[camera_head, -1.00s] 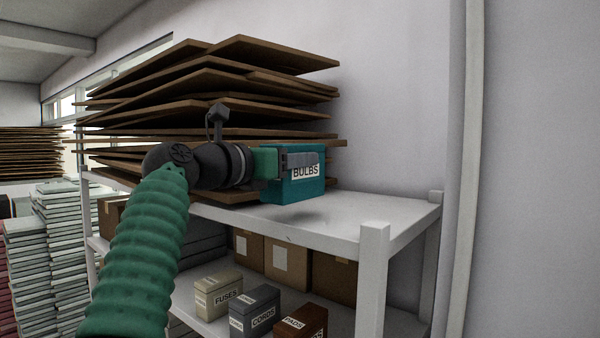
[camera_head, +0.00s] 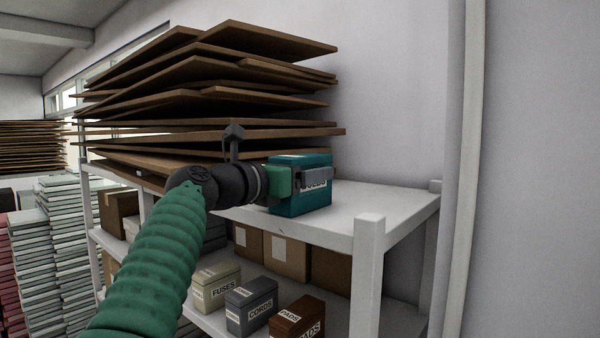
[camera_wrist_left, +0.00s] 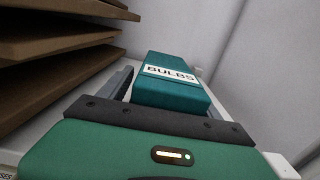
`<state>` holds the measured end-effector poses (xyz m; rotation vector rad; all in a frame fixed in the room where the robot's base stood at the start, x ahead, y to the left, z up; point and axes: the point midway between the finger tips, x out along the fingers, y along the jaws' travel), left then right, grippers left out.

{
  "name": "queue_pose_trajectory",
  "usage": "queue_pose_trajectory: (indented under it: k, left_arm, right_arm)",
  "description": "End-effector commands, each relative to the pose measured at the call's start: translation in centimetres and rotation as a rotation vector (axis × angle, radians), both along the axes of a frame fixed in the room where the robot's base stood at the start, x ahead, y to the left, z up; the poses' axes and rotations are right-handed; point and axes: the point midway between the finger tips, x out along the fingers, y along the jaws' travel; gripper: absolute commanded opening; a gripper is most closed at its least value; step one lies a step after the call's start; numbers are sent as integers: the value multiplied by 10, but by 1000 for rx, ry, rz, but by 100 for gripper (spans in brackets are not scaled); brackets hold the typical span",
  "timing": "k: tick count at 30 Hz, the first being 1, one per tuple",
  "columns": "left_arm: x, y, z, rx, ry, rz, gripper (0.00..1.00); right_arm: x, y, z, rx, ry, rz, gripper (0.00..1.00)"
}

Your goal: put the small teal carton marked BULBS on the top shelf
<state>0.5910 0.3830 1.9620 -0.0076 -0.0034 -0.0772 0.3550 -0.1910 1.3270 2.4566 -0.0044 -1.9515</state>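The teal carton marked BULBS (camera_head: 302,206) stands upright on the white top shelf (camera_head: 350,208), to the right of the board stack. Its label is partly covered by a finger in the head view and reads clearly in the wrist view (camera_wrist_left: 170,92). My left gripper (camera_head: 314,177) reaches in from the left with its fingers around the carton. The near finger looks apart from the carton's face, and a gap shows beside the left finger in the wrist view. The far finger is hidden behind the carton in the head view. My right gripper is not in view.
A leaning stack of brown boards (camera_head: 215,95) fills the left of the top shelf. FUSES (camera_head: 215,287), CORDS (camera_head: 252,306) and PADS (camera_head: 298,318) boxes stand on the lower shelf. The top shelf is clear right of the carton, up to the corner post (camera_head: 368,270).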

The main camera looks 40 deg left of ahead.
Motion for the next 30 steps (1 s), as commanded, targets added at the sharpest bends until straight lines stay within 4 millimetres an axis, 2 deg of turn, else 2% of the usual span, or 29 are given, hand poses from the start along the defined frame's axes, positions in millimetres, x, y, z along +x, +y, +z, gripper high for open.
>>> queue_pose_trajectory:
  k: [9, 11, 14, 18, 24, 30]
  left_arm:
    - [-3, 0, 5, 1, -3, 0, 74]
    - [-9, 2, 2, 1, -3, 1, 74]
    - [-26, 3, -1, 1, -4, 1, 74]
    - [-63, 6, -3, 2, -5, 3, 74]
    - [-107, 10, 0, 0, -3, 2, 74]
    - [-121, 10, 2, 0, 0, -1, 74]
  right_arm:
    - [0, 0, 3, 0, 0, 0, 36]
    - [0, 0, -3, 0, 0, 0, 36]
    - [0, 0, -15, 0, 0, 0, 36]
    - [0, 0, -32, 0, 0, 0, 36]
    - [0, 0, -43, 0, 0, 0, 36]
    - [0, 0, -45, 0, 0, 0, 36]
